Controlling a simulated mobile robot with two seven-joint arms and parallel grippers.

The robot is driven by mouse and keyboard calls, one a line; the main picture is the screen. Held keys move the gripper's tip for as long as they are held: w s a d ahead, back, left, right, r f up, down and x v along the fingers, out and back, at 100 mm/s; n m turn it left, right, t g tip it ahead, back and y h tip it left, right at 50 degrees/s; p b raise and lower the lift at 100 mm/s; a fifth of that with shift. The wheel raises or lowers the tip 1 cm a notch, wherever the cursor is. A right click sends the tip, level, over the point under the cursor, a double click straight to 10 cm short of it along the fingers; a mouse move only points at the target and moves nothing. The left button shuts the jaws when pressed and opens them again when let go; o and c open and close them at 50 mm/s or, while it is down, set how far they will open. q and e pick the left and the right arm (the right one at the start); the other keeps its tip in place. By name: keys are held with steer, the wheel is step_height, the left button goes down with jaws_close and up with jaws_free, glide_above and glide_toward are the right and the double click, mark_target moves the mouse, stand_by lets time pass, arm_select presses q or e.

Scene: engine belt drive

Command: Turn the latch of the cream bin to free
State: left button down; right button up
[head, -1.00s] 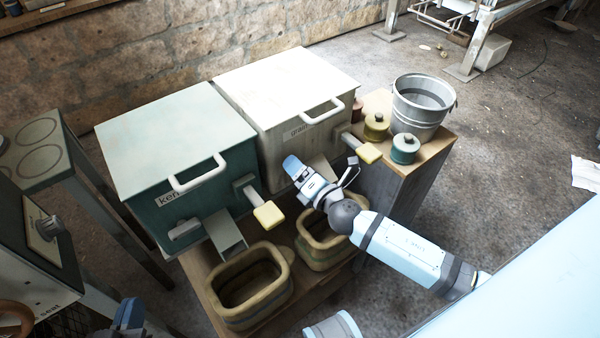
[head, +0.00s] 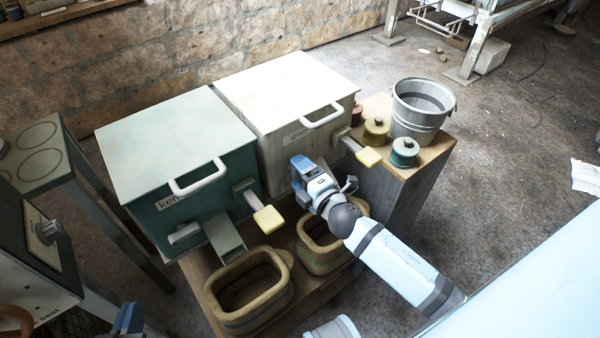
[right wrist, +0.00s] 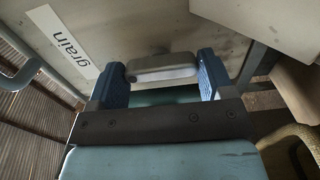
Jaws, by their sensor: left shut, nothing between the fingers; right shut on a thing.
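The cream bin (head: 285,85) with a "grain" label stands right of the teal bin. My right gripper (head: 298,165) is at its front face, left of the yellow-ended lever, and hides the latch in the head view. In the right wrist view the latch (right wrist: 162,66), a short grey bar with a round pivot end, lies between the blue fingers of my right gripper (right wrist: 163,80), which is shut on it. The latch lies at a slant to the label's text. My left gripper (head: 130,318) is shut and empty at the bottom left.
The teal bin (head: 175,130) has its own latch (head: 185,233) and a yellow-ended lever (head: 268,217). Two tubs (head: 250,290) (head: 322,255) stand below the chutes. Small lidded pots (head: 405,152) and a metal bucket (head: 420,105) stand on the right.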

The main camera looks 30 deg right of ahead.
stand_by(0.3)
steer(key=o, duration=0.9)
arm_select(q)
steer(key=shift+s+a+f+g, duration=0.2)
steer(key=shift+f+g, duration=0.1)
steer(key=shift+f, duration=0.1)
arm_select(e)
steer(key=shift+s+d, duration=0.3)
steer(key=shift+s, duration=2)
steer(key=shift+s+d, duration=0.35)
steer(key=shift+s, duration=1.95)
steer(key=shift+s+d, duration=0.3)
steer(key=shift+s, duration=2)
arm_select(q)
steer(key=shift+w+r, duration=0.15)
